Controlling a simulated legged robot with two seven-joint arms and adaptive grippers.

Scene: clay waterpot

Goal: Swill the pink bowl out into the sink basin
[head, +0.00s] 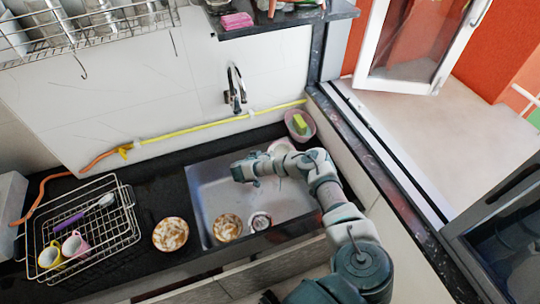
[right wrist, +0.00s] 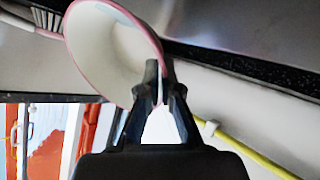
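The pink bowl (head: 281,146), white inside with a pink rim, shows partly behind my right arm at the far right side of the sink in the head view. In the right wrist view the bowl (right wrist: 110,50) is large and tilted, its rim between the fingertips. My right gripper (right wrist: 160,85) is shut on that rim, its fingers close together. In the head view the wrist and forearm hide much of the gripper. The steel sink basin (head: 205,190) lies below the arm, with a drain (head: 260,221) near its front. My left gripper is not in view.
A patterned bowl (head: 228,227) is in the basin's front left; another (head: 170,234) stands on the counter. A tap (head: 236,90) is on the wall. A pink dish with a sponge (head: 300,124) stands behind the basin. A wire rack (head: 125,205) with cups is at left.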

